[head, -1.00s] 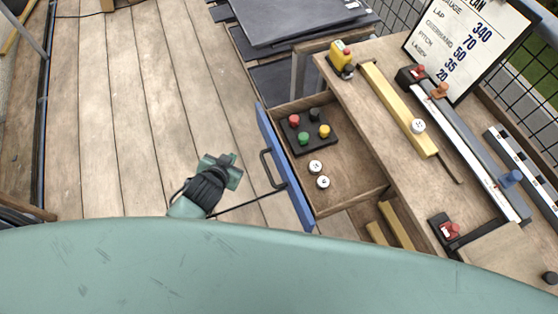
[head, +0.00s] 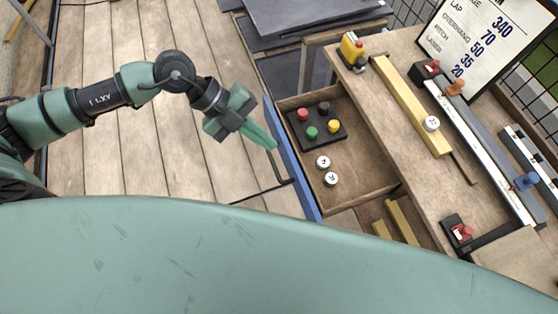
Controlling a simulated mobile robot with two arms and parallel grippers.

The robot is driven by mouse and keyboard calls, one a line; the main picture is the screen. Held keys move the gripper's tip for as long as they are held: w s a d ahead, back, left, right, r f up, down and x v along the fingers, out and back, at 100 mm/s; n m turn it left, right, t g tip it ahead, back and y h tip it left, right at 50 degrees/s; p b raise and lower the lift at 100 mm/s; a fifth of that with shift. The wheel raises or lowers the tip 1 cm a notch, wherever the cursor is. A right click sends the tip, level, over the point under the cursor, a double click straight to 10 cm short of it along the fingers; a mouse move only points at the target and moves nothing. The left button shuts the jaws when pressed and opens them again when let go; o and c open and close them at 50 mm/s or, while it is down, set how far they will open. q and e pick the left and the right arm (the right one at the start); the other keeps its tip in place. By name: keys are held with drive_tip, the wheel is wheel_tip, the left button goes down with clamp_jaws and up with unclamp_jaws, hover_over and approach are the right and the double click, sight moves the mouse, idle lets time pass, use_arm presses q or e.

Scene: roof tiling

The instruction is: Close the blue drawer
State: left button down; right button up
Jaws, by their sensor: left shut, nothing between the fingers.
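The blue drawer (head: 293,163) stands pulled out from the wooden workbench, its blue front facing left and its wooden inside visible. Inside lie a black tray (head: 334,140) with red, black, green and yellow knobs and two white round buttons (head: 323,162). A dark bar handle (head: 282,179) sticks out from the blue front. My left gripper (head: 273,146) is shut and empty, with its fingertips at the blue front, above the handle in the picture. I cannot tell whether they touch it. My right gripper is not in view.
The workbench top (head: 400,115) carries a yellow bar (head: 410,104), a long metal rail (head: 490,145) and a yellow tool (head: 352,48). A sign board (head: 478,42) stands behind. Dark sheets (head: 300,20) are stacked beyond the drawer. The plank floor at left is clear.

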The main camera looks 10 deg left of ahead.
use_arm(q)
drive_tip(key=a+y, duration=0.1)
drive_tip(key=a, duration=0.1)
approach(291, 173)
drive_tip(key=x, duration=0.5)
drive_tip(key=shift+f, duration=0.25)
drive_tip(key=w+d, duration=0.1)
drive_tip(key=d, duration=0.1)
drive_tip(key=w+d, duration=0.2)
drive_tip(key=d, duration=0.1)
drive_tip(key=w+d+p, duration=0.1)
drive_tip(key=w+d, duration=0.1)
drive_tip(key=shift+w+d+r, duration=0.1)
drive_tip(key=shift+d, duration=0.3)
drive_tip(key=w+d, duration=0.2)
drive_tip(key=d, duration=0.1)
drive_tip(key=w+d+b, duration=0.1)
drive_tip(key=w+d, duration=0.1)
drive_tip(key=d, duration=0.1)
drive_tip(key=w+d+b, duration=0.1)
drive_tip(key=w+d, duration=0.1)
drive_tip(key=d, duration=0.1)
drive_tip(key=shift+w+d, duration=0.35)
drive_tip(key=shift+d, duration=0.05)
drive_tip(key=shift+w+d, duration=0.1)
drive_tip(key=shift+r, duration=0.1)
